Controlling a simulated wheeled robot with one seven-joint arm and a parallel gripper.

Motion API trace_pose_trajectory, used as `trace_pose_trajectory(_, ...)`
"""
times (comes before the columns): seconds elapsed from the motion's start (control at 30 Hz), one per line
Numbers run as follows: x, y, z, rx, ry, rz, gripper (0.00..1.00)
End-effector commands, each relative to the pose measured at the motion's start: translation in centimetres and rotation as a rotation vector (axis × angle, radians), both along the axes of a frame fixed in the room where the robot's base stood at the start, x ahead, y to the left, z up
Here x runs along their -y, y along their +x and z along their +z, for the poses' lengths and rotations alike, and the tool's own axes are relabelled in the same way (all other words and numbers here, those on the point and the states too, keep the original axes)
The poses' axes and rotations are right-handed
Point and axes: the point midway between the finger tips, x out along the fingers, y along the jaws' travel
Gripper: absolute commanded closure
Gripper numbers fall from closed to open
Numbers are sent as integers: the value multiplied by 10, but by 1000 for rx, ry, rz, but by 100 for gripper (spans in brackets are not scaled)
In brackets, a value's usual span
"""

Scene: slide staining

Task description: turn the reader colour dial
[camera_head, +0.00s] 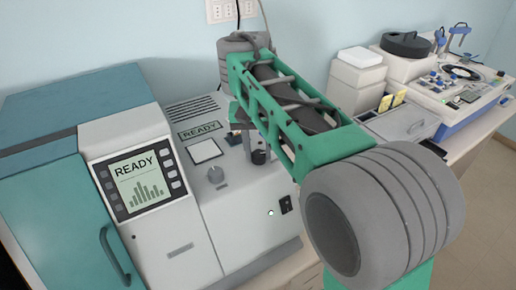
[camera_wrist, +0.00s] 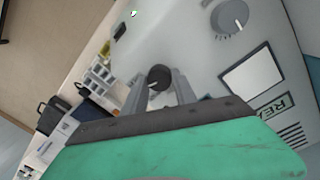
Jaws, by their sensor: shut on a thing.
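The reader (camera_head: 240,215) is a light grey bench instrument with a lit READY display, left of centre in the head view. A dark round dial with a pale pointer mark (camera_wrist: 159,75) sits on its sloped face; it also shows in the head view (camera_head: 258,157), partly hidden by my gripper. My gripper (camera_wrist: 160,84) is shut on this dark dial, with one finger on each side of it. In the head view my gripper (camera_head: 254,146) comes down onto the panel, and my arm covers part of the reader's right side.
A second, lighter grey knob (camera_head: 216,174) and a pale square plate (camera_head: 205,150) are left of the held dial. A black switch (camera_head: 286,204) and a small green light (camera_head: 270,213) are below. A larger blue-and-grey cabinet (camera_head: 60,190) stands left; other bench equipment (camera_head: 460,85) stands right.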

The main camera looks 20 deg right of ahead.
Motion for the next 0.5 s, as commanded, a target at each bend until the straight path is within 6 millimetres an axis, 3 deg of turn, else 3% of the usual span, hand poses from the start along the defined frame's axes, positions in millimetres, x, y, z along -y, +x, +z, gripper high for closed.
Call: trace_pose_trajectory(0.5,0,0,0,-1,0,-187,100)
